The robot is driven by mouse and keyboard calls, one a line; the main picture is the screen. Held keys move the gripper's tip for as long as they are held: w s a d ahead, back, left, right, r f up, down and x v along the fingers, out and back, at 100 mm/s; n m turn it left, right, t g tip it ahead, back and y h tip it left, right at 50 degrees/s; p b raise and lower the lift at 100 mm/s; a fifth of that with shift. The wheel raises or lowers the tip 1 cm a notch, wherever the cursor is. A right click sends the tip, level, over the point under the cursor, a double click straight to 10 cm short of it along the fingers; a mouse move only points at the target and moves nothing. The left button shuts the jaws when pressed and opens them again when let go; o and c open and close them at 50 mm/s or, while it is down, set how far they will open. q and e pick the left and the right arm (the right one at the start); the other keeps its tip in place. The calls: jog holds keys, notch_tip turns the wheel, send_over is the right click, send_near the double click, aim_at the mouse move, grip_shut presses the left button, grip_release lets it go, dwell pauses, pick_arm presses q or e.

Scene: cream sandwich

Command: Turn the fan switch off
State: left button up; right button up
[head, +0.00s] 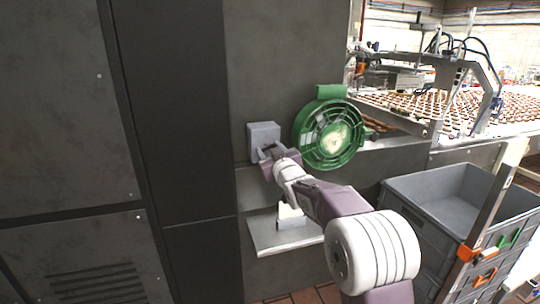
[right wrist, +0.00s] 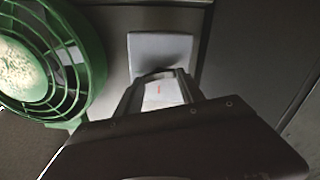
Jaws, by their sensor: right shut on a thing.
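The grey switch box (head: 264,132) is mounted on the dark metal panel, just left of the green fan (head: 329,135). My right gripper (head: 264,153) is at the lower front of the box, its fingers shut on the switch. In the right wrist view the box's pale plate (right wrist: 160,52) stands behind the fingertips (right wrist: 163,78). A light block with a small red mark (right wrist: 165,92) shows between the fingers. The switch's exact position is hidden by the fingers. The fan also shows at the left of the right wrist view (right wrist: 40,65). My left gripper is not in view.
A small metal shelf (head: 270,236) juts out below the switch box. Grey crates (head: 425,190) are stacked at the right, by a metal post with orange clamps (head: 490,205). A conveyor carrying many round cookies (head: 425,108) runs behind. The dark panels at left are clear.

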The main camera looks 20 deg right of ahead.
jog(key=n+b, duration=0.2)
jog(key=n, duration=0.1)
jog(key=n+b, duration=0.1)
jog(key=shift+a+f+n, duration=0.1)
jog(key=shift+f+n, duration=0.15)
jog(key=shift+n, duration=0.05)
jog(key=n+b, duration=0.3)
jog(key=shift+n, duration=0.4)
jog(key=n+b, duration=0.1)
jog(key=n, duration=0.2)
jog(key=shift+a, duration=0.1)
jog(key=shift+n+b, duration=0.8)
jog(key=shift+n, duration=1)
jog(key=o, duration=1.4)
jog(key=shift+c, duration=0.2)
